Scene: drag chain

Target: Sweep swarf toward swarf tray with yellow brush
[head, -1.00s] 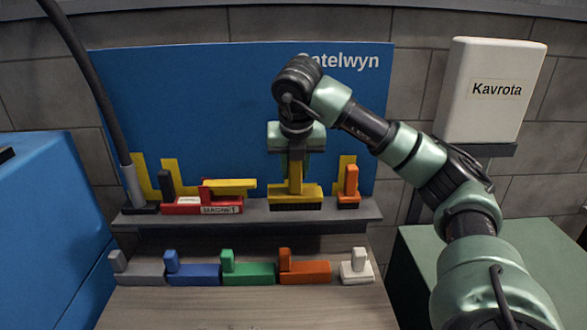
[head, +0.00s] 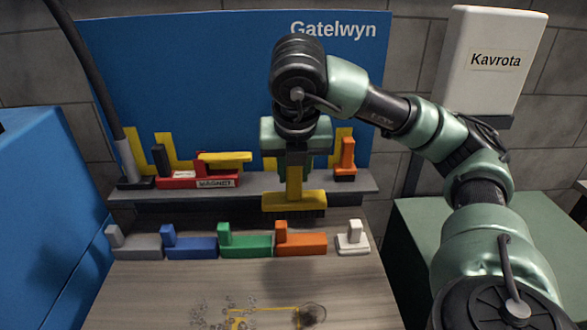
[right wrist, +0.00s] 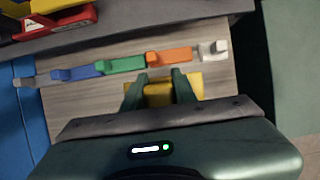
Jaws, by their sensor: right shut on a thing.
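The yellow brush (head: 293,202) has a yellow handle and block with dark bristles below. My right gripper (head: 294,172) is shut on its upright handle and holds it upright in front of the shelf. In the right wrist view the brush (right wrist: 158,95) shows between the two green fingers (right wrist: 160,88). Grey curly swarf (head: 218,312) lies scattered on the wooden bench at the bottom of the head view, with a darker clump (head: 312,314) to its right. I cannot pick out a swarf tray. My left gripper is out of view.
A row of grey, blue, green (head: 244,246), orange and white (head: 353,238) blocks stands across the bench, between the brush and the swarf. Behind is a grey shelf (head: 365,184) with a red magnet tool (head: 172,181). Yellow lines (head: 275,308) mark the bench near the swarf.

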